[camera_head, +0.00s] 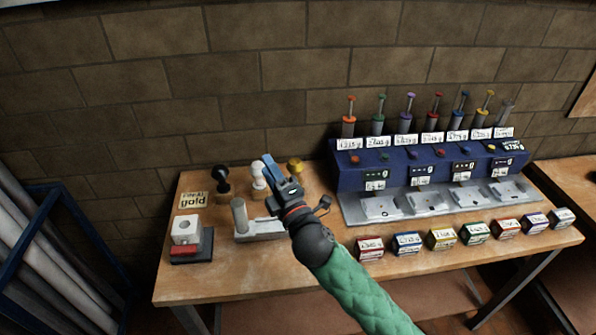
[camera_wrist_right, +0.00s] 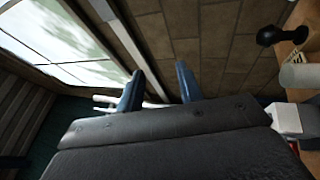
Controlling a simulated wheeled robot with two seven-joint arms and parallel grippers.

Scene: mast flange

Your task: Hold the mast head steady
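I cannot surely pick out a mast head in either view. A grey upright post (camera_head: 240,214) on a flat light base stands on the workbench, left of my right gripper. My right gripper (camera_head: 271,172) is over the left part of the bench, above and beside the post. It hides part of that base and of the stands behind. In the wrist view, its two blue fingers (camera_wrist_right: 160,84) are apart with nothing held between them. A grey cylinder, partly cut off, shows at the right edge of the wrist view (camera_wrist_right: 300,75). My left gripper is not in view.
Black (camera_head: 221,173), white (camera_head: 258,172) and yellow (camera_head: 295,166) knobs stand behind. A red-and-white block (camera_head: 187,240) is at left. A blue dispenser rack (camera_head: 350,178) and several small labelled boxes (camera_head: 442,239) fill the right. A blue frame (camera_head: 30,205) holds long rolls beside the bench.

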